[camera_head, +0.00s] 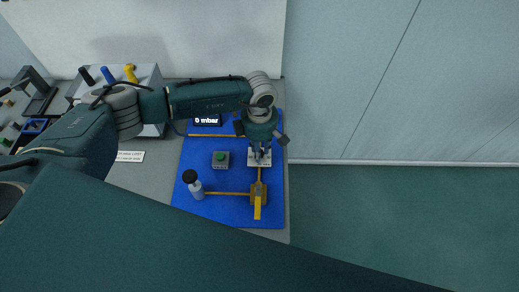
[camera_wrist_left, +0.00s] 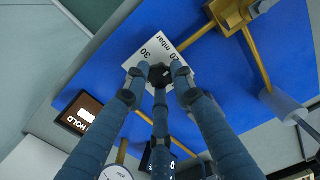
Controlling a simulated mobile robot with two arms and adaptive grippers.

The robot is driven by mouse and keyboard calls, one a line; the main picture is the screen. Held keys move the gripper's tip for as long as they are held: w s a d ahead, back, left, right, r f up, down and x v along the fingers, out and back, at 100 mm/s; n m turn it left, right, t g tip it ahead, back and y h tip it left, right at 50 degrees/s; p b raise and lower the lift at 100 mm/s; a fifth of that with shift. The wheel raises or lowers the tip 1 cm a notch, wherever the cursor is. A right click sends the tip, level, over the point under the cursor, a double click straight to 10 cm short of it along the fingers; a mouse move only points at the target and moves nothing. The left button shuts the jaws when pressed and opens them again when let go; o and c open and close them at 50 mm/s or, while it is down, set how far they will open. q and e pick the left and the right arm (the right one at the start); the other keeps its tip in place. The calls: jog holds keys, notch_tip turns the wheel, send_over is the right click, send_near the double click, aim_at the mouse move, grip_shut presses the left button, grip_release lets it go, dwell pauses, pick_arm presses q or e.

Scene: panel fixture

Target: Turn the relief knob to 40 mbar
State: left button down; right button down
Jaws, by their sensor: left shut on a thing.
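The relief knob (camera_wrist_left: 160,73) is black and sits on a white scale plate (camera_wrist_left: 134,62) in the left wrist view. The plate is printed "mbar", with "20" and "30" readable; other marks are hidden behind the fingers. My left gripper (camera_head: 261,154) reaches down over the plate in the head view and hides the knob there. In the left wrist view its fingers (camera_wrist_left: 158,80) are closed around the knob. I cannot read where the knob points. A dark display (camera_head: 206,120) on the blue panel reads "0 mbar". My right gripper is not in view.
The blue panel (camera_head: 228,205) also bears a grey box with a green button (camera_head: 220,157), a black-capped bottle (camera_head: 194,184) and a brass valve with a yellow handle (camera_head: 257,205). A brown "HOLD" sign (camera_wrist_left: 82,114) shows in the wrist view. Open floor lies to the right.

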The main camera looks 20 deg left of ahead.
pick_arm(q)
jog(key=n+b, duration=0.2)
jog(key=n, duration=0.1)
jog(key=shift+f+n+b, duration=0.15)
jog(key=shift+n+b, duration=0.15)
jog(key=n+b, duration=0.2)
jog(key=n, duration=0.2)
jog(key=shift+n+b, duration=0.3)
jog(key=shift+b, duration=0.1)
jog(key=n+b, duration=0.2)
jog(key=n, duration=0.2)
jog(key=shift+w+n, duration=0.1)
jog(key=shift+n, duration=0.2)
jog(key=n+b, duration=0.2)
jog(key=n, duration=0.2)
jog(key=shift+b, duration=0.3)
jog(key=n+b, duration=0.1)
jog(key=n, duration=0.4)
jog(key=shift+r, duration=0.2)
jog(key=n+b, duration=0.1)
jog(key=n, duration=0.3)
jog(key=shift+n, duration=0.3)
jog(key=n, duration=0.4)
jog(key=shift+r+b, duration=0.1)
jog(key=shift+b, duration=0.2)
jog(key=n, duration=0.4)
jog(key=shift+n, duration=0.3)
